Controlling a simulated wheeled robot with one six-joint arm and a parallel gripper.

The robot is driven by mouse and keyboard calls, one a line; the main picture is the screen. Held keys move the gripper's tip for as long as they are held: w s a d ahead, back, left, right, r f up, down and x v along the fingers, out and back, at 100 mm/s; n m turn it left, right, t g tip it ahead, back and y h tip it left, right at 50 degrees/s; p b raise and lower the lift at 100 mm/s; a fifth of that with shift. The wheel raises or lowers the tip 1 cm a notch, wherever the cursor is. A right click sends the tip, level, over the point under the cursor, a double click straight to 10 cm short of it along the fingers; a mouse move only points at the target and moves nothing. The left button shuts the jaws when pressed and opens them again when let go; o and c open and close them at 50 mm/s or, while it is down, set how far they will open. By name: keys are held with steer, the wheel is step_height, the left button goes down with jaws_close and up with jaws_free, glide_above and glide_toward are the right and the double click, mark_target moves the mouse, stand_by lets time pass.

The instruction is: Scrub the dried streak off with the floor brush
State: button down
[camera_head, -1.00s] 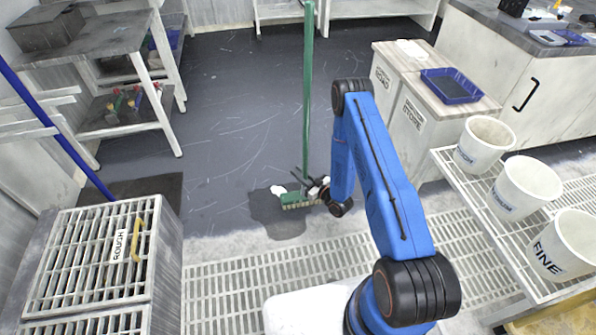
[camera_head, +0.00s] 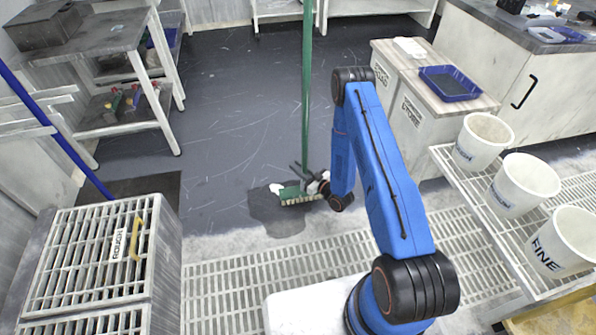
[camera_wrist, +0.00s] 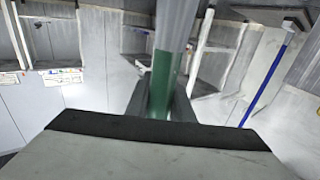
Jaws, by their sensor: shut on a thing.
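The floor brush stands nearly upright, with a long green handle (camera_head: 307,90) and a green head (camera_head: 299,195) with pale bristles down on the dark floor. A small white patch (camera_head: 275,188), which looks like the dried streak, shows just left of the head; the head hides whatever lies behind it. My gripper (camera_head: 308,174) is shut on the handle low down, just above the head. In the wrist view the green handle (camera_wrist: 161,85) stands between the fingers, with a grey section above it.
A dark, wet-looking patch (camera_head: 275,215) surrounds the head's left side. A floor grating (camera_head: 235,275) runs in front. A slatted crate (camera_head: 85,245) stands at left, a rack with white buckets (camera_head: 483,140) at right. The floor behind the brush is clear.

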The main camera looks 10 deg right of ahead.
steer(key=shift+r, duration=1.75)
